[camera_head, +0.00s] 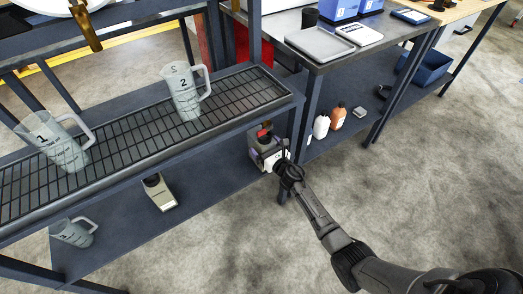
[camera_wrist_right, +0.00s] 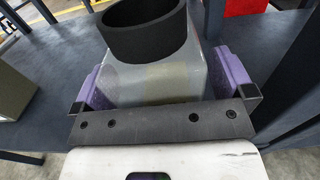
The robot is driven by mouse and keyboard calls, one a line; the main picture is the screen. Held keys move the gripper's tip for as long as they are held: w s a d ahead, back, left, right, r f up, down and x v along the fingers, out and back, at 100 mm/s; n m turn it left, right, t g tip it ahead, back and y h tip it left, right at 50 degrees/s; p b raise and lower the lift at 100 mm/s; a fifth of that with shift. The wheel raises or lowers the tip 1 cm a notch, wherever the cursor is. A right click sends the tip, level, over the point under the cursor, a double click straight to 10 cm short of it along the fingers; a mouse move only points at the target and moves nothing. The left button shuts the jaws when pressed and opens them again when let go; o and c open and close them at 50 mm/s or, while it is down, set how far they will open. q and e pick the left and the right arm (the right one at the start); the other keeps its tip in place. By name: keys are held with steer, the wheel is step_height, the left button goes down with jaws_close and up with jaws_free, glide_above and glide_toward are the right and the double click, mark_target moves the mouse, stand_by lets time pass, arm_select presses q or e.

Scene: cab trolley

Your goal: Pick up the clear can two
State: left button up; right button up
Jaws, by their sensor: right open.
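A clear greyish can with a wide black collar (camera_wrist_right: 150,78) stands on the dark lower shelf in the right wrist view. My right gripper (camera_head: 268,157) is open, with one purple finger pad on each side of this can. Whether the pads touch it cannot be told. In the head view the gripper hides most of the can, and no number shows on it. A clear jug marked 2 (camera_head: 183,92) stands on the upper wire rack, away from the gripper. My left gripper is not in view.
A jug marked 1 (camera_head: 55,145) is on the rack's left, and another jug (camera_head: 74,232) is below. A pale container with a dark top (camera_head: 158,191) is on the lower shelf. Dark posts stand close to the right gripper. White (camera_head: 321,126) and orange (camera_head: 338,117) bottles are farther right.

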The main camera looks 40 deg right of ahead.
steer(key=shift+w, duration=0.4)
steer(key=shift+s, duration=0.1)
steer(key=shift+c, duration=0.4)
steer(key=c, duration=0.9)
steer(key=shift+r, duration=0.1)
steer(key=c, duration=0.5)
